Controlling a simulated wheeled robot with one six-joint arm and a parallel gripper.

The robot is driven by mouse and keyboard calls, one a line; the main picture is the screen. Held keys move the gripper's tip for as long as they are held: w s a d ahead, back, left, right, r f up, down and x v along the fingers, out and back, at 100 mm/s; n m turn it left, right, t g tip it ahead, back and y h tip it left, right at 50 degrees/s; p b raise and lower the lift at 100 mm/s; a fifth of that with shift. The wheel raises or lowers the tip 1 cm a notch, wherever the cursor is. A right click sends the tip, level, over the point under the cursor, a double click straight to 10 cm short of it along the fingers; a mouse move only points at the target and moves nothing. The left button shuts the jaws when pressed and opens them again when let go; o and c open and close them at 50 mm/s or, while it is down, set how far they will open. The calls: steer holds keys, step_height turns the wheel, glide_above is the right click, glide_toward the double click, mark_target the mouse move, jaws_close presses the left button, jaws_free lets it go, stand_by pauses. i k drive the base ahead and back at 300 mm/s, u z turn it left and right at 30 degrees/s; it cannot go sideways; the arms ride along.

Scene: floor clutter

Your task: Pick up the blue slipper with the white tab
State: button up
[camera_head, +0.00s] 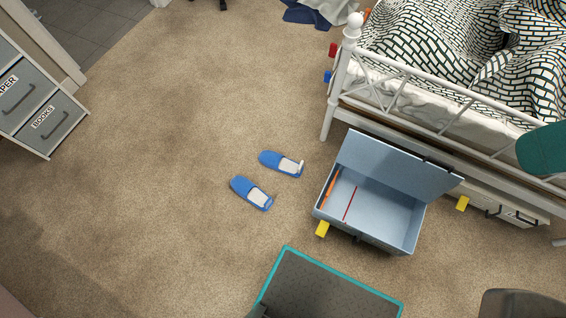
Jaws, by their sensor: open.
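Two blue slippers lie side by side on the beige carpet near the middle of the view. The upper one, the blue slipper with the white tab (270,159), has a pale insole and a small white tab at its right end. The lower blue slipper (242,187) has a similar pale insole and a small brownish piece at its right end. The two are close together, with a strip of carpet between them. My gripper is not in view.
An open light-blue box (410,238) stands right of the slippers, with a yellow block (322,229) by its corner. A white metal bed (341,75) is at upper right. A teal-edged dark object (330,290) lies below. Grey drawers (45,125) stand left. Carpet left of the slippers is clear.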

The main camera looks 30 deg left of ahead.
mark_target(272, 160)
steer(key=z, duration=1.75)
steer(key=k, duration=1.25)
steer(key=u, duration=2.25)
steer(key=i, duration=1)
steer(key=u, duration=0.05)
